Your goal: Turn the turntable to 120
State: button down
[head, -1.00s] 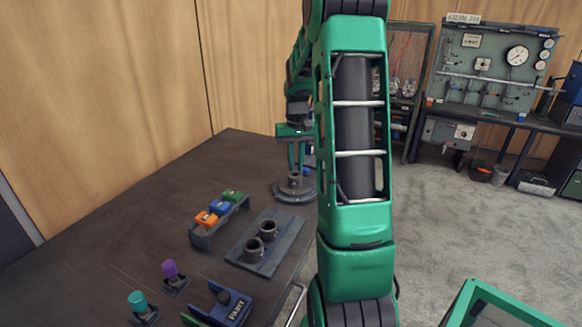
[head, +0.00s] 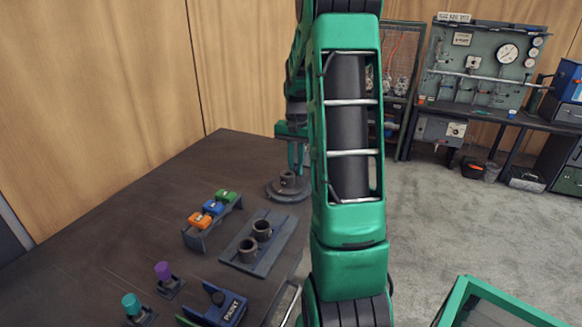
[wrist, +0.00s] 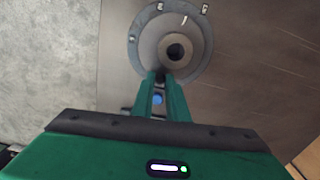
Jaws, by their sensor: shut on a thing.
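The turntable (head: 280,196) is a round grey disc at the table's far right edge in the head view. A short pipe piece (head: 287,180) stands upright at its middle. In the wrist view the turntable (wrist: 140,45) has pale marks along its upper rim, too small to read, and the pipe (wrist: 190,52) shows from above with a dark bore. My gripper (head: 298,172) is at the disc's right side in the head view. In the wrist view its green fingers (wrist: 160,80) converge at the disc's lower edge, shut on a small dark part of the turntable, mostly hidden.
A rack with orange, blue and green blocks (head: 212,208) and a plate with two dark cups (head: 245,256) stand nearer on the table. Purple (head: 162,270) and teal (head: 131,303) knobbed pieces and a blue PAINT block (head: 226,309) are in front. The table's left is clear.

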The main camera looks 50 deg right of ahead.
jog(key=shift+s+a+m, duration=0.1)
jog(key=shift+s+m, duration=0.25)
jog(key=shift+m, duration=0.45)
jog(key=shift+s+a+m, duration=0.1)
jog(key=shift+s+m, duration=0.2)
jog(key=shift+m, duration=0.5)
jog(key=shift+s+m, duration=0.1)
jog(key=shift+m, duration=0.3)
jog(key=c, duration=1.7)
grip_release()
jog(key=shift+c, duration=0.2)
jog(key=shift+d, duration=0.1)
notch_tip(320, 180, up, 11)
jog(key=shift+f, duration=0.15)
